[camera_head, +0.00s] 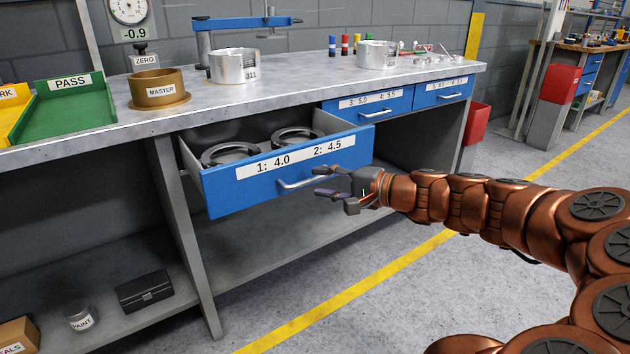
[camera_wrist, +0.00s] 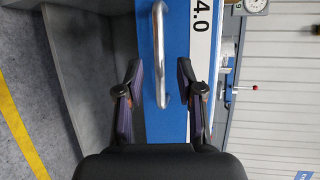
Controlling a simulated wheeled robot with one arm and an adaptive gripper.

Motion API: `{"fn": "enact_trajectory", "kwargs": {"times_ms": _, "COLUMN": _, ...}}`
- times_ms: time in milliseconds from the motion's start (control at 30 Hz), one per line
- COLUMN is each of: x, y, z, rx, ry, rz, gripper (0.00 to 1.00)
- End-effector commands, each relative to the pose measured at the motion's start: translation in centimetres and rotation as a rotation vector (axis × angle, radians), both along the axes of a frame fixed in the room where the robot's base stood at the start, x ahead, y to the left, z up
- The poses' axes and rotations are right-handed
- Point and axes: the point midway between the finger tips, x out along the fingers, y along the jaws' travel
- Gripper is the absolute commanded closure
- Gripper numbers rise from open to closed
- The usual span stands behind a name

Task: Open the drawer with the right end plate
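The blue drawer (camera_head: 240,190) labelled "1: 4.0" and "2: 4.5" stands pulled out from the bench. Two dark ring-shaped plates, a left one (camera_head: 229,151) and a right one (camera_head: 297,133), lie inside it. Its silver handle (camera_head: 310,180) also shows in the wrist view (camera_wrist: 160,55). My gripper (camera_head: 325,180) is open at the right part of the drawer front. In the wrist view its fingers stand on either side of the handle, apart from it. Two shut blue drawers, labelled "3: 5.0 4: 5.5" (camera_head: 370,113) and one with a hard-to-read label (camera_head: 443,96), sit to the right.
On the bench top (camera_head: 320,90) stand a brass "MASTER" ring (camera_head: 158,90), a silver cylindrical part (camera_head: 234,67), another silver part (camera_head: 376,55) and a green "PASS" tray (camera_head: 70,108). A bench leg (camera_head: 183,230) stands left of the open drawer. Floor in front is clear.

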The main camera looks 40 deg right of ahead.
Motion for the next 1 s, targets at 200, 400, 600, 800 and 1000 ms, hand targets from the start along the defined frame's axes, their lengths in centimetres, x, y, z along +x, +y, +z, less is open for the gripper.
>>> {"fn": "enact_trajectory", "kwargs": {"times_ms": 200, "x": -2.2, "y": -1.0, "z": 0.4, "rx": 0.000, "ry": 0.000, "rz": -0.002, "gripper": 0.63}}
{"fn": "enact_trajectory", "kwargs": {"times_ms": 400, "x": -3.2, "y": -1.3, "z": 0.6, "rx": 0.000, "ry": 0.001, "rz": 0.000, "gripper": 0.63}}
{"fn": "enact_trajectory", "kwargs": {"times_ms": 600, "x": -3.4, "y": -1.3, "z": 0.6, "rx": 0.000, "ry": 0.002, "rz": 0.002, "gripper": 0.63}}
{"fn": "enact_trajectory", "kwargs": {"times_ms": 800, "x": -3.4, "y": -1.3, "z": 0.6, "rx": 0.000, "ry": 0.001, "rz": 0.002, "gripper": 0.63}}
{"fn": "enact_trajectory", "kwargs": {"times_ms": 1000, "x": -3.4, "y": -1.3, "z": 0.6, "rx": 0.001, "ry": 0.001, "rz": 0.002, "gripper": 0.63}}
